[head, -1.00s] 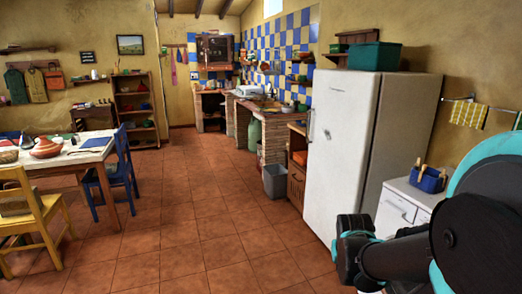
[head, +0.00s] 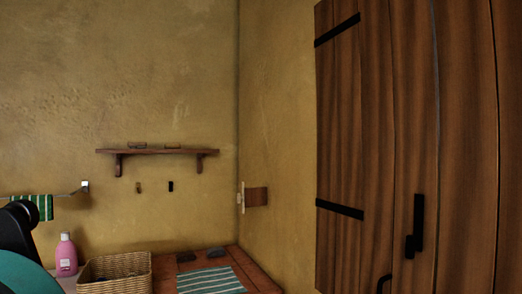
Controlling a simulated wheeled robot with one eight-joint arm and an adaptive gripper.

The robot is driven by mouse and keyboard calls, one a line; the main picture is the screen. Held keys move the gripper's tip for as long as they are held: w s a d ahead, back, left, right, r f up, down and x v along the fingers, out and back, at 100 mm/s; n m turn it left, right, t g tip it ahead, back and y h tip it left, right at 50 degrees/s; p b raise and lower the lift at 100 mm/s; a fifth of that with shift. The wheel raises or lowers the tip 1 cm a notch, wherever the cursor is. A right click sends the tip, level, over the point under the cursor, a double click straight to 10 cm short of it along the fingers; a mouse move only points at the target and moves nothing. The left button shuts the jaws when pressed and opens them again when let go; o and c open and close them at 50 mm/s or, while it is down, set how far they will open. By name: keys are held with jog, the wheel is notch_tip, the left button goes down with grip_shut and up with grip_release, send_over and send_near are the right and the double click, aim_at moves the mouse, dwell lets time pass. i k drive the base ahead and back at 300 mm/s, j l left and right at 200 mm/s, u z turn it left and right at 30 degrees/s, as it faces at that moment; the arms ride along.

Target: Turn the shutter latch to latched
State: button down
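A brown wooden shutter (head: 376,120) of upright planks fills the right side of the head view, with black strap hinges (head: 337,30) near its left edge. A black latch (head: 418,225) sits low on the planks. Its long bar stands upright, with a shorter black piece at its lower left. I cannot tell from here whether it is latched. My gripper is out of view. Only a teal and black part of my arm shows at the lower left edge, well away from the latch.
A wicker basket (head: 116,272), a pink bottle (head: 66,256) and a striped cloth (head: 211,280) are at the lower left. A wooden shelf (head: 157,151) hangs on the far wall.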

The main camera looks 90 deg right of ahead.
aim_at(413, 243)
jog(key=i+l+z, duration=0.1)
jog(key=z, duration=0.35)
jog(key=i+l+z, duration=0.15)
jog(key=z, duration=0.3)
jog(key=i+l+z, duration=0.15)
jog(key=z, duration=0.35)
jog(key=k+z, duration=0.2)
jog(key=z, duration=1.9)
jog(key=k+l+z, duration=0.1)
jog(key=z, duration=0.3)
jog(key=l+z, duration=0.4)
jog(key=k+j, duration=0.05)
jog(key=j, duration=0.05)
